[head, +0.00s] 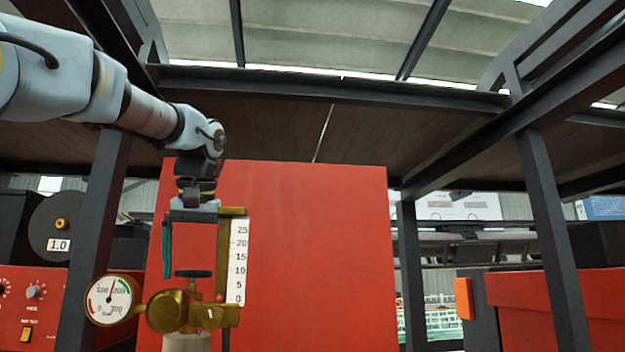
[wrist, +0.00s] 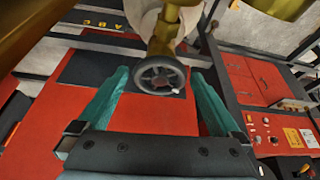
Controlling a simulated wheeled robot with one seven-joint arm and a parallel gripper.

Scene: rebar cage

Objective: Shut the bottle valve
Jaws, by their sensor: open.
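The bottle valve's dark round handwheel (head: 193,273) sits on top of the brass valve body (head: 172,311), above the pale bottle top (head: 187,343). My gripper (head: 193,258) points down just above the handwheel, fingers spread and empty. One teal finger shows on the left; the other is mostly hidden behind the flow tube. In the wrist view, the spoked handwheel (wrist: 160,76) with a small light mark on its rim lies between the two teal fingertips of my gripper (wrist: 160,72). Gaps show on both sides, so the fingers appear clear of the rim.
A round gauge (head: 112,299) sticks out left of the valve. An upright flow tube with a white scale (head: 238,262) stands close to the right of my gripper. A red panel (head: 310,260) stands behind. Dark frame posts (head: 97,235) rise on both sides.

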